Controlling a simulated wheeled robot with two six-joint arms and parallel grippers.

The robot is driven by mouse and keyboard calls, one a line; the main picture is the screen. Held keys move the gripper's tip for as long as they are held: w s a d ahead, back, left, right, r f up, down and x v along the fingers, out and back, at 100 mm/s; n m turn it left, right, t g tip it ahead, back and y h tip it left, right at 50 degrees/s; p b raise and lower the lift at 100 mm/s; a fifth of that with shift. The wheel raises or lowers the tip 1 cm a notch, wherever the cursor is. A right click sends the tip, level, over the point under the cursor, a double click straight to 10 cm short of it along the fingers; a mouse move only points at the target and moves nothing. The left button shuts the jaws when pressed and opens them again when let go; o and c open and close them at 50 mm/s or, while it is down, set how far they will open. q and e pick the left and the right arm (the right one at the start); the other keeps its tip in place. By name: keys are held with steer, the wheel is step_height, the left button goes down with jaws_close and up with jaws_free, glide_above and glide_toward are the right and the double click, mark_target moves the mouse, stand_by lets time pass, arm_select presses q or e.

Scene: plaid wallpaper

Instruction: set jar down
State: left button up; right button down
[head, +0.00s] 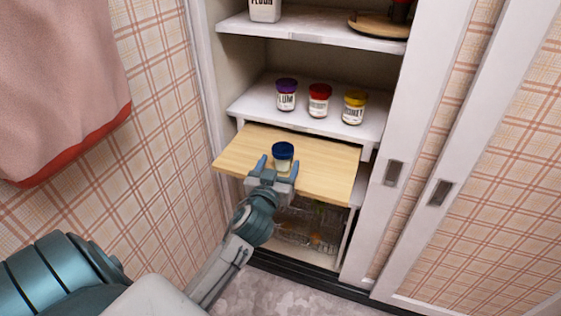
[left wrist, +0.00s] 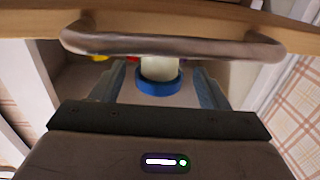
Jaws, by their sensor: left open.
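A jar with a dark blue lid and pale contents (head: 283,158) appears upright at the front of the pale wooden pull-out board (head: 325,160). My left gripper (head: 278,166) is open, with one finger on each side of the jar. In the left wrist view the jar's blue lid (left wrist: 159,84) shows between the two spread fingers, with a gap on each side. The jar's base is partly hidden by the gripper, so its contact with the board is hard to see. My right gripper is in neither view.
Jars with purple (head: 286,92), red (head: 319,99) and yellow (head: 354,106) lids stand on the shelf above the board. A metal bar handle (left wrist: 175,43) shows close by in the left wrist view. A wire basket (head: 312,228) sits below. The board's right side is bare.

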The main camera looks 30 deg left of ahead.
arm_select(q)
steer(key=b+v, duration=0.1)
steer(key=v, duration=0.8)
steer(key=s+f+m+g+h, duration=0.1)
steer(key=s+f+g, duration=0.3)
steer(key=f, duration=0.6)
steer(key=s+f+m+g+h, duration=0.1)
steer(key=s+f+g, duration=0.35)
steer(key=f, duration=0.65)
steer(key=s+d+f+m+g+h, duration=0.2)
steer(key=s+d+f+g, duration=0.2)
steer(key=s+f, duration=0.5)
steer(key=shift+s+f+g+h, duration=0.2)
steer(key=shift+f+g+h, duration=0.25)
steer(key=shift+g, duration=0.5)
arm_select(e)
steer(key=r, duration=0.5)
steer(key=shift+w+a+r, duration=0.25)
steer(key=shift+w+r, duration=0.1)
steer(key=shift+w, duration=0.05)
